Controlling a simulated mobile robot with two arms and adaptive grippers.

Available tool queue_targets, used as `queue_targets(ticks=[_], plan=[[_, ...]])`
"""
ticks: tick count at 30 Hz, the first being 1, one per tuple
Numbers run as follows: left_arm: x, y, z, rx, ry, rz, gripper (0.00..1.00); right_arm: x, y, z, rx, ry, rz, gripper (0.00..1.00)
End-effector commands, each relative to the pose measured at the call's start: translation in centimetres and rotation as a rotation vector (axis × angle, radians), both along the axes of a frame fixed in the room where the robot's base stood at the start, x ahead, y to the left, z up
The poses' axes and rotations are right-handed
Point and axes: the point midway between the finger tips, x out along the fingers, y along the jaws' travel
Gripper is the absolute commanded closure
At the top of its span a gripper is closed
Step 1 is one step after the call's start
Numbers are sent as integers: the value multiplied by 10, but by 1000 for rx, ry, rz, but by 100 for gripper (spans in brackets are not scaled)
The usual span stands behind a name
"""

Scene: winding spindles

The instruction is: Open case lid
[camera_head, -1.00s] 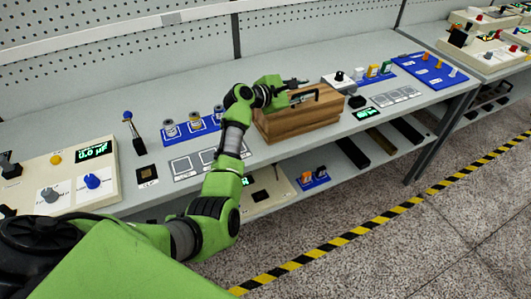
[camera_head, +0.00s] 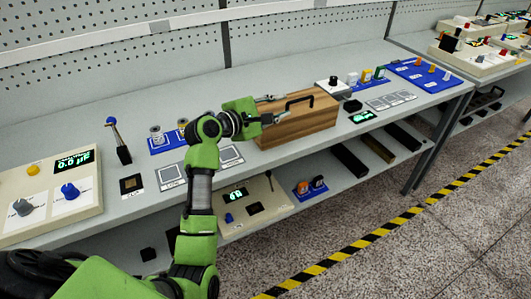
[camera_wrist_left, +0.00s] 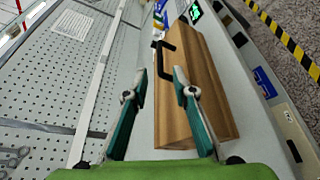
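The wooden case (camera_head: 292,128) sits on the grey workbench with its lid down. Its black handle (camera_head: 300,102) stands up from the top. The case (camera_wrist_left: 200,85) and handle (camera_wrist_left: 166,48) also show in the left wrist view. My left gripper (camera_head: 280,106) is at the left end of the case, near the handle. In the wrist view the left gripper (camera_wrist_left: 160,72) has its fingers apart, with nothing held. The handle lies just ahead, between the fingertips in the picture; the depth gap is unclear. My right gripper is not in view.
Left of the case are blue spindle holders (camera_head: 165,143), marked pads (camera_head: 200,164) and a control box (camera_head: 55,195). Right of it are a white box with a black knob (camera_head: 333,87) and a blue tray (camera_head: 425,76). Bare bench lies behind the case.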

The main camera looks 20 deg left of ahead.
Motion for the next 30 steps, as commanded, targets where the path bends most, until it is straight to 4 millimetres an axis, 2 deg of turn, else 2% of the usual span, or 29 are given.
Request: queue_targets(ticks=[6, 19, 24, 30], plan=[[-42, 15, 8, 4, 0, 1, 75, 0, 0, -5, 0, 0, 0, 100], [-69, -3, -69, 326, 92, -87, 75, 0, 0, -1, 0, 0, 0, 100], [-78, -7, -87, 405, 111, -116, 75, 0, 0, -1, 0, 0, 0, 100], [-81, -8, -95, 442, 119, -130, 75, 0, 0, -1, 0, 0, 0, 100]])
